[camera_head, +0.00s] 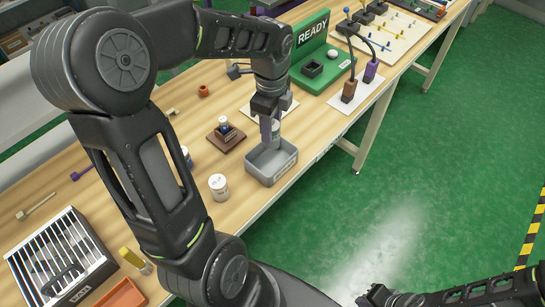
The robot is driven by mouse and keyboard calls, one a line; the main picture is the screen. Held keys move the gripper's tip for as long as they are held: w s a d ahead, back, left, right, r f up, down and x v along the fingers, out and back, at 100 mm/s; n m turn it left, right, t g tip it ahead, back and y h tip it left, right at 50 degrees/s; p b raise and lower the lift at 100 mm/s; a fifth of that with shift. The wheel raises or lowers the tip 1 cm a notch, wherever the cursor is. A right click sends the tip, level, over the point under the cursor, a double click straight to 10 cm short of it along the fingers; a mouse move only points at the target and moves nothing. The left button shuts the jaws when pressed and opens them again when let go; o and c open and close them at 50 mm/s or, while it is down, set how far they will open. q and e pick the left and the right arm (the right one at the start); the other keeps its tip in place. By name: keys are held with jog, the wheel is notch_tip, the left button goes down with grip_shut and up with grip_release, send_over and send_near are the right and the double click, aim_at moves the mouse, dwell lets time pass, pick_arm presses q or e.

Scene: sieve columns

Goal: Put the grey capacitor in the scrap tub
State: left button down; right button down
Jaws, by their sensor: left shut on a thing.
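My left gripper (270,122) points down over the grey tub (285,167) and is shut on a small grey cylinder, which looks like the grey capacitor (276,129). The capacitor is upright at the tub's far side, and its lower end overlaps the tub's opening in the picture. I cannot tell whether it touches the tub. The tub has a small label on its front, too small to read; it looks like the scrap tub. My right gripper (378,297) is at the bottom edge, away from the table, partly cut off, and its fingers are unclear.
A white jar (218,187) stands left of the tub. A brown block with a small part (225,135) is behind it. A green READY stand (322,60) and a white board with two plugs (361,90) are to the right. A barred box (60,262) is at lower left.

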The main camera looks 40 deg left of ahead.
pick_arm(q)
notch_tip(320, 180, down, 5)
jog(key=shift+f, duration=0.2)
jog(key=shift+f, duration=0.1)
jog(key=shift+f+p, duration=0.3)
jog(key=shift+f, duration=1.5)
jog(key=shift+f, duration=0.15)
jog(key=c, duration=0.9)
grip_release()
jog(key=shift+o, duration=0.2)
notch_tip(320, 180, up, 12)
jog(key=shift+r, duration=0.2)
